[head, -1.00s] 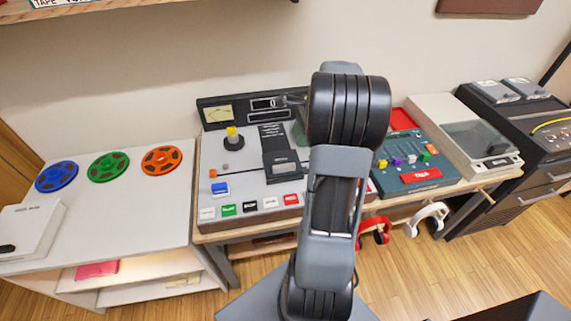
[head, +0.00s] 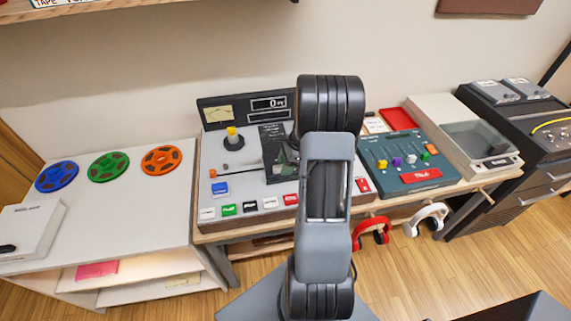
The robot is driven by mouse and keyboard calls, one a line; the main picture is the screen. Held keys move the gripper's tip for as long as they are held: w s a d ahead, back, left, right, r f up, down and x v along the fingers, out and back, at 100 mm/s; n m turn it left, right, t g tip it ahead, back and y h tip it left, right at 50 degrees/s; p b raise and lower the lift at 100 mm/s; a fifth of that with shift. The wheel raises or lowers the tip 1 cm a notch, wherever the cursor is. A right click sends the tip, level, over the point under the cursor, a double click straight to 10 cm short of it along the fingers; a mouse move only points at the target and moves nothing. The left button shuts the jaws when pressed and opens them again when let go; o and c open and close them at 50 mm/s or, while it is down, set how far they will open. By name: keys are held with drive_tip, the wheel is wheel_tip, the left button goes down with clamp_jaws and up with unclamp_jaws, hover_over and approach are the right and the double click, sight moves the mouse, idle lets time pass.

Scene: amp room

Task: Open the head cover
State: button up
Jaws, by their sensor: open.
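The tape machine (head: 245,194) stands on the wooden desk, with a yellow-topped knob and a row of coloured keys. Its dark head cover (head: 273,152) is at the middle of the deck, partly behind my arm. The cover looks raised and tilted, with its dark face showing, but its right side is hidden. A pale patch of deck shows beneath it. My arm stands in front of the machine's right part. My gripper is hidden behind the arm, so its contact with the cover cannot be seen.
A mixer with coloured knobs (head: 417,163) and a turntable (head: 478,145) stand to the right. Red headphones (head: 373,233) and white headphones (head: 427,218) hang at the desk's front. The left table (head: 120,215) holds blue, green and orange reels and a white box.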

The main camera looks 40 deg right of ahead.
clamp_jaws()
idle(0.5)
